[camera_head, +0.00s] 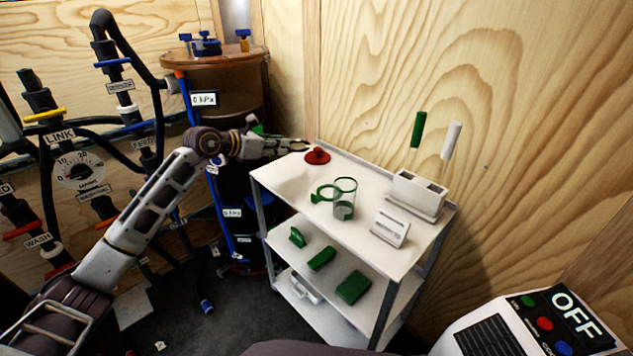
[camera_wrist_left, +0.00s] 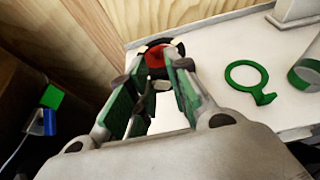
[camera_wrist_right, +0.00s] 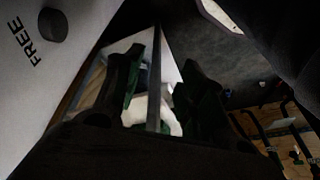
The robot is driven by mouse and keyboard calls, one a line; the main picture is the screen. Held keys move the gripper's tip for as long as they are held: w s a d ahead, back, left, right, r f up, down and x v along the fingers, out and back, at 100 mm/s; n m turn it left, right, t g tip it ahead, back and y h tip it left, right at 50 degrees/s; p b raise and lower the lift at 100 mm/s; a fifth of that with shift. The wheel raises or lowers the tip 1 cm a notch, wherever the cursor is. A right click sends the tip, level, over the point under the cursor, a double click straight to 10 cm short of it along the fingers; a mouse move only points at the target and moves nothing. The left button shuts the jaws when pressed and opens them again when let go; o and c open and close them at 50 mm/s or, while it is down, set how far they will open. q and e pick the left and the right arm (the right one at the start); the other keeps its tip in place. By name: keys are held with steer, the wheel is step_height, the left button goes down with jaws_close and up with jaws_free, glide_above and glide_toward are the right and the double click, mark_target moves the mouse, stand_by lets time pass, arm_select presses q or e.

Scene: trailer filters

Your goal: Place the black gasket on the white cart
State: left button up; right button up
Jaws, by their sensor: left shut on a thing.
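The black gasket (camera_wrist_left: 153,46), a dark ring, is at the fingertips of my left gripper (camera_wrist_left: 158,75), which is shut on its edge. In the left wrist view a red part shows through the ring's opening. In the head view my left gripper (camera_head: 298,146) reaches over the far left corner of the white cart (camera_head: 280,178), next to the red knob-like part (camera_head: 317,156). Whether the gasket touches the cart top is unclear. My right gripper (camera_wrist_right: 160,92) shows dark and open in its wrist view, with no object clearly held; it is hidden in the head view.
Green parts lie on the shelf below. A brown drum (camera_head: 225,72) and hoses stand left.

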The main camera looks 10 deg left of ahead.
arm_select(q)
steer(key=b, duration=0.1)
glide_above(281, 181)
step_height(281, 181, down, 5)
steer(key=shift+s+r, duration=0.1)
steer(key=shift+r, duration=0.05)
steer(key=shift+f, duration=0.5)
steer(key=shift+f+b, duration=0.35)
steer(key=shift+f, duration=0.2)
step_height(281, 181, down, 2)
steer(key=shift+f+b, duration=0.25)
steer(key=shift+b, duration=0.15)
steer(key=shift+f, duration=0.1)
arm_select(e)
steer(key=shift+w+a+f+t+y, duration=0.2)
steer(key=shift+a+f+t+y, duration=0.2)
steer(key=shift+a+f, duration=0.3)
arm_select(q)
steer(key=shift+f, duration=0.1)
arm_select(e)
steer(key=shift+w+r, duration=0.1)
